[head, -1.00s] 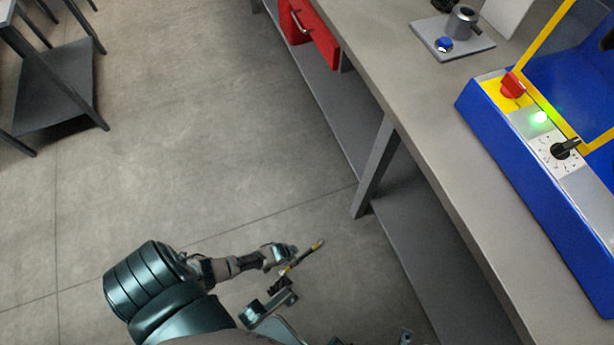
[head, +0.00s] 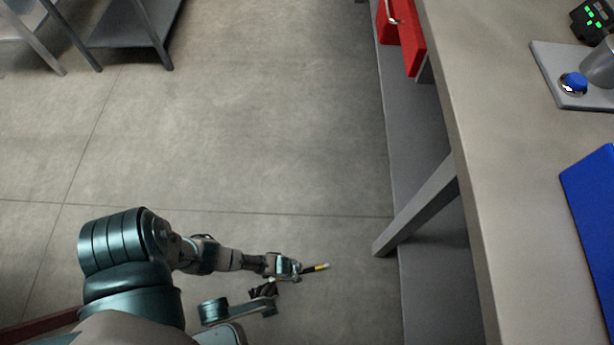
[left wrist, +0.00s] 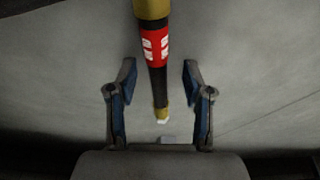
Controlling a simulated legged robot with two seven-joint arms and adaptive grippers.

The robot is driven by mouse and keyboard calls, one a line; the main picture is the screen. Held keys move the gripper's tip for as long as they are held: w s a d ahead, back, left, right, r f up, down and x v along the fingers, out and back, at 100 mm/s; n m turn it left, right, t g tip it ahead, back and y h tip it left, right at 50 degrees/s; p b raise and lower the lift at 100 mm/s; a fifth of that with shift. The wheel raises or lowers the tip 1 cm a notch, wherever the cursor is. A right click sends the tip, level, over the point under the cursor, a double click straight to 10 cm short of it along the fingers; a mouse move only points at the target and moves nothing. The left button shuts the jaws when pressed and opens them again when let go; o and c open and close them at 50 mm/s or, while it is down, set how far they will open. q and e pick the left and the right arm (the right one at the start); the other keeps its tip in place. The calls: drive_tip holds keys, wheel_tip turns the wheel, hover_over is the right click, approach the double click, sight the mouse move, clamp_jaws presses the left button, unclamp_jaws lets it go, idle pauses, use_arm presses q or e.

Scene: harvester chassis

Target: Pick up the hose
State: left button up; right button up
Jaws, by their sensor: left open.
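The hose (left wrist: 155,80) is a thin dark tube with brass-coloured ends and a red band with white print. In the left wrist view it runs from the top edge down between the fingers of my left gripper (left wrist: 160,72). Both fingers stand apart from it, with a gap on each side. In the head view my left gripper (head: 291,269) is low in the middle, and a yellow and dark end of the hose (head: 319,268) sticks out to its right. The rest of the hose is hidden there. I cannot tell what supports it. My right gripper is not in view.
A workbench (head: 475,150) with a slanted leg (head: 420,205) and a lower shelf stands to the right. A red drawer (head: 401,35) hangs under it. A blue button (head: 573,83) sits on a grey plate on top.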

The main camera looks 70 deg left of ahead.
use_arm(q)
drive_tip(key=shift+w+d, duration=0.1)
drive_tip(key=shift+w, duration=0.1)
drive_tip(key=shift+r, duration=0.1)
clamp_jaws()
